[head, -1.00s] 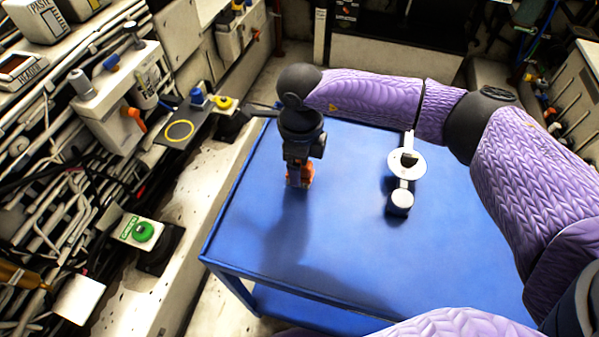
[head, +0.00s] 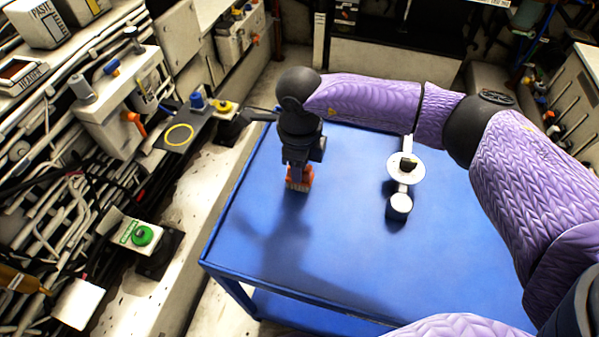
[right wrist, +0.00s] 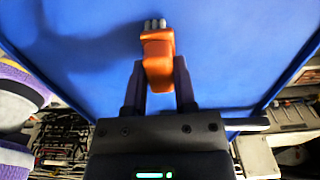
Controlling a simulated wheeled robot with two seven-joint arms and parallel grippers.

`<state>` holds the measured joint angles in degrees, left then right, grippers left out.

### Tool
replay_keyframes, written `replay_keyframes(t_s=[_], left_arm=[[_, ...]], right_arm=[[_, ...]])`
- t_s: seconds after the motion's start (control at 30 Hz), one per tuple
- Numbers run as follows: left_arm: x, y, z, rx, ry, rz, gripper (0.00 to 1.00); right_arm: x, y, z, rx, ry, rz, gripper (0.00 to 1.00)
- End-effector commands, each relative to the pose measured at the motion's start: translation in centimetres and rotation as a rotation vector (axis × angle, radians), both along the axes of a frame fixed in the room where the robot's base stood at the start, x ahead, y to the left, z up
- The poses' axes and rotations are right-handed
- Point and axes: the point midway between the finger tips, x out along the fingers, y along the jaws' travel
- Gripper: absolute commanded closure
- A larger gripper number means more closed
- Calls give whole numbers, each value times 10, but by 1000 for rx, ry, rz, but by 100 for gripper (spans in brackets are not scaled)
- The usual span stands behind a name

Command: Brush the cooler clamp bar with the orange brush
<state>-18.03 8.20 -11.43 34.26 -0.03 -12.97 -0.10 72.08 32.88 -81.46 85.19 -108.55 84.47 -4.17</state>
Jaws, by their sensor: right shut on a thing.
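The orange brush (head: 299,176) is held over the blue table, with its pale bristles pointing down. My right gripper (head: 300,164) is shut on it from above. In the right wrist view, the orange brush (right wrist: 157,55) sits between the two dark fingers of my right gripper (right wrist: 159,72), and its grey bristles stick out at the far end. The brush's shadow on the table lies apart from it. I cannot tell for sure which part is the cooler clamp bar. My left gripper is not in view.
The blue table (head: 345,265) also carries a white tool with a round dish (head: 406,167) and a knob. On the left are a panel with a yellow ring (head: 179,135), a green button box (head: 141,235), and many pipes and cables. The table's front is clear.

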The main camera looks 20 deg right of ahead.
Motion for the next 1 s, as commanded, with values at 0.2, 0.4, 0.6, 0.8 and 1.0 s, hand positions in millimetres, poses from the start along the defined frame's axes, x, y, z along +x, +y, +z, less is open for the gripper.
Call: replay_keyframes(t_s=[0.2,0.4,0.6,0.8,1.0], left_arm=[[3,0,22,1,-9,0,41],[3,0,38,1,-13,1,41],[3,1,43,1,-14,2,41],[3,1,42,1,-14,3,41],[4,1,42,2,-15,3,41]], right_arm=[[0,0,28,0,-4,0,100],[0,0,51,1,-3,0,100],[0,0,58,1,-1,0,100],[0,0,57,0,0,0,100],[-2,0,60,4,0,70,100]])
